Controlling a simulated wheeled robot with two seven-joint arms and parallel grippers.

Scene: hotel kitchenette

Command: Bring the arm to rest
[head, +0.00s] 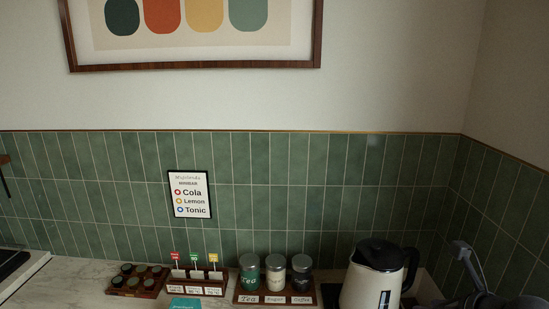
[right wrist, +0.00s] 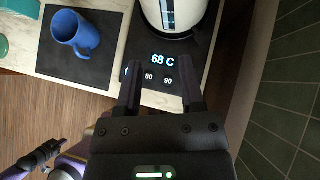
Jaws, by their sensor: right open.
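My right gripper (right wrist: 162,72) is open and empty in the right wrist view, its two black fingers apart over the edge of the kettle's dark base (right wrist: 143,83). The base display reads 68 C, with 80 and 90 below it. The white kettle (right wrist: 178,14) stands just beyond the fingers, apart from them. In the head view the kettle (head: 368,283) is upright with a black lid and handle. Part of my right arm shows at the lower right, but its fingers cannot be made out there. My left gripper is not seen clearly in either view.
A blue mug (right wrist: 76,34) stands on a dark mat (right wrist: 98,68). Tea, sugar and coffee jars (head: 275,273) stand left of the kettle. A capsule tray (head: 137,281) and a sachet holder (head: 196,279) are farther left. Green tiled walls (head: 500,215) enclose the counter.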

